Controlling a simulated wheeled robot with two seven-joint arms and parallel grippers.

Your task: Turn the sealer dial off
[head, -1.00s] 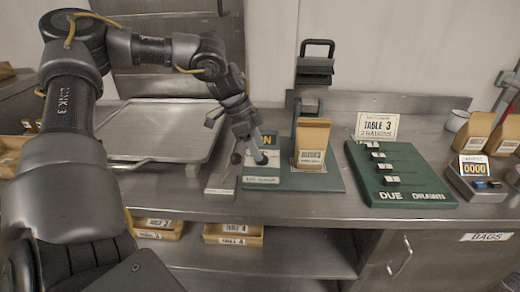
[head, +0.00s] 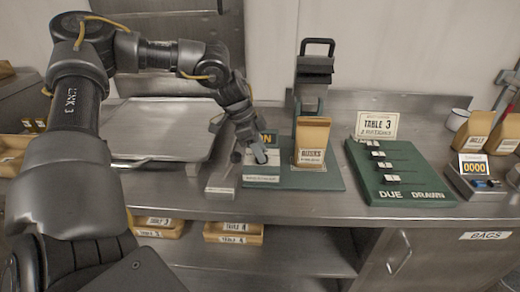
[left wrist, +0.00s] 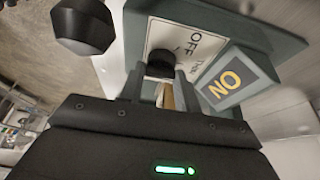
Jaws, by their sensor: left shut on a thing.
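The sealer (head: 314,95) stands upright at the back of its green base (head: 325,182), with a dial panel at the base's left. In the left wrist view the dial (left wrist: 160,64) is a black knob on a white plate (left wrist: 183,38) that reads OFF, beside a slanted tile (left wrist: 228,80) that reads ON. My left gripper (head: 260,158) points down at the panel and is shut on the dial. In the head view the gripper hides the dial and part of the panel. My right gripper does not show.
A black-knobbed lever (head: 237,157) stands close left of the gripper. A paper bag (head: 312,140) sits at the sealer. A green board (head: 410,178) and a counter box (head: 478,185) stand to the right; a metal tray (head: 165,125) lies left.

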